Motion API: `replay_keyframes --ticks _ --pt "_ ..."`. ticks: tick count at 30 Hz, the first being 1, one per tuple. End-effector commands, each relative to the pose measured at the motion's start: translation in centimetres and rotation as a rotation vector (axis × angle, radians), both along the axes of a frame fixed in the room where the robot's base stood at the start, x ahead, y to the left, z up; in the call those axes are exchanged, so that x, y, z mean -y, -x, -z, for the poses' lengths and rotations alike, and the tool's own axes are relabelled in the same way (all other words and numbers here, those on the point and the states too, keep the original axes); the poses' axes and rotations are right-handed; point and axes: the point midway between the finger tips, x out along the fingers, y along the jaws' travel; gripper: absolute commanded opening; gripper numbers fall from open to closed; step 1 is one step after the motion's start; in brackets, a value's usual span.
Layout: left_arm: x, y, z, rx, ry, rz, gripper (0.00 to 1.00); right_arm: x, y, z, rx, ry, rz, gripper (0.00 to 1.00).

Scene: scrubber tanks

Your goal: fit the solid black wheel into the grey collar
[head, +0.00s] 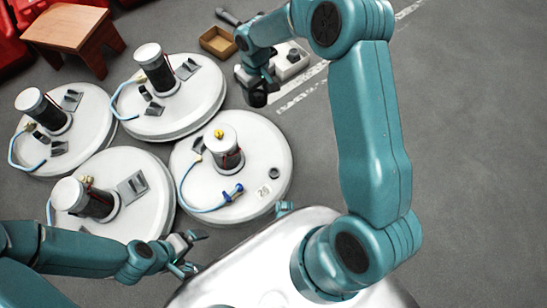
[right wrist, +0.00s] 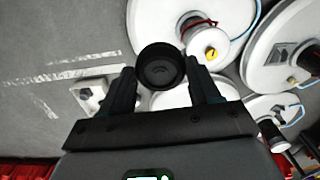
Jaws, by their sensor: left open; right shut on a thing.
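The solid black wheel (head: 257,99) is held in my right gripper (head: 256,84), above the floor beyond the nearest-right tank. In the right wrist view the wheel (right wrist: 161,68) sits between the two fingertips of my right gripper (right wrist: 162,88), which is shut on it. A small grey collar (head: 274,174) with a dark centre is on the right side of that tank's white lid (head: 255,195), apart from the wheel. I cannot make out the collar in the right wrist view. My left gripper (head: 187,252) is open and empty, low at the near edge of the tanks.
Several white round tanks stand at left, with upright cylinders, brackets and blue hoses. The nearest-right lid has a yellow-topped cylinder (head: 221,142), a blue valve (head: 233,192) and a number tag (head: 263,192). A brown box (head: 217,42) and white tray (head: 302,66) are behind. Floor at right is clear.

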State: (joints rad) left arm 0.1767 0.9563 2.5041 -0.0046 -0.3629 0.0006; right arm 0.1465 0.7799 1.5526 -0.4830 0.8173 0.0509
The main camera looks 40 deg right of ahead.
Motion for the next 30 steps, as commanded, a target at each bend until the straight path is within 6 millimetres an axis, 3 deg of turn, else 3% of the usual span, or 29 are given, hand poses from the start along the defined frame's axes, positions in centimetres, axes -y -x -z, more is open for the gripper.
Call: replay_keyframes --ticks 1,6,9,12,18,30 --pt "0.0 0.0 0.5 0.0 0.0 0.0 1.0 1.0 0.5 3.9 -0.012 -0.002 -0.032 0.3" --pt "0.0 0.0 1.4 0.0 0.0 -0.001 1.0 2.5 3.0 14.8 -0.014 -0.007 -0.18 0.3" --pt "0.0 0.0 1.8 0.001 0.0 -0.001 1.0 2.2 5.3 20.5 -0.012 -0.01 -0.266 0.3" --pt "0.0 0.0 2.1 0.0 0.0 -0.002 1.0 1.4 7.6 24.8 -0.009 -0.011 -0.33 0.3" --pt "-0.1 0.0 2.3 0.0 0.0 -0.002 1.0 0.3 9.6 28.1 -0.003 -0.005 -0.381 0.3" --pt "-0.2 -0.2 3.3 0.003 -0.002 -0.009 1.0 -0.2 9.7 30.3 0.0 -0.001 -0.39 0.3"
